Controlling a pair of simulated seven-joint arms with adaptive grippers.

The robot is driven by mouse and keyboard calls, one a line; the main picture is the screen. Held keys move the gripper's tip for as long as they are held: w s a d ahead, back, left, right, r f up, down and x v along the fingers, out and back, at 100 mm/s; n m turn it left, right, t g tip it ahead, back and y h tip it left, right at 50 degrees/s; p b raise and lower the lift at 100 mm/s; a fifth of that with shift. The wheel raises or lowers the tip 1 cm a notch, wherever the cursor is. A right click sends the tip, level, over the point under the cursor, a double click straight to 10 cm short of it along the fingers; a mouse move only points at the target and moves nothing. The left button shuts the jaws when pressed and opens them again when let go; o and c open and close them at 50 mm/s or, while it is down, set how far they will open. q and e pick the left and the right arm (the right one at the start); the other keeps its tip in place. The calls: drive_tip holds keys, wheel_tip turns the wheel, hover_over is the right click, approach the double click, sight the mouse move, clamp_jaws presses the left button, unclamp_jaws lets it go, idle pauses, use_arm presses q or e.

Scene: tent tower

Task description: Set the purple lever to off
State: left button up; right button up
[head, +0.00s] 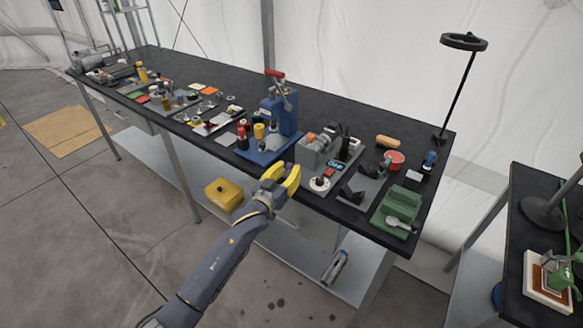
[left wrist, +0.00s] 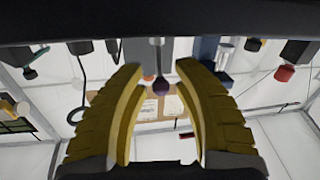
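My left gripper (head: 283,174) has yellow fingers and is at the front edge of the long black workbench (head: 325,100), near its middle. In the left wrist view the two fingers (left wrist: 161,68) are apart with a clear gap between them. A rod with a dark purple knob (left wrist: 161,86), which looks like the purple lever, shows in that gap. I cannot tell whether the fingers touch it. I cannot make out the purple lever or its setting in the head view. My right gripper is not in view.
A blue press with a red handle (head: 280,112) stands behind my left gripper. A grey device (head: 318,152) and a green tray (head: 397,210) are to the right. A yellow box (head: 224,194) is below the bench. The bench's rear strip is clear.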

use_arm(q)
drive_tip(key=shift+x, duration=1.05)
clamp_jaws()
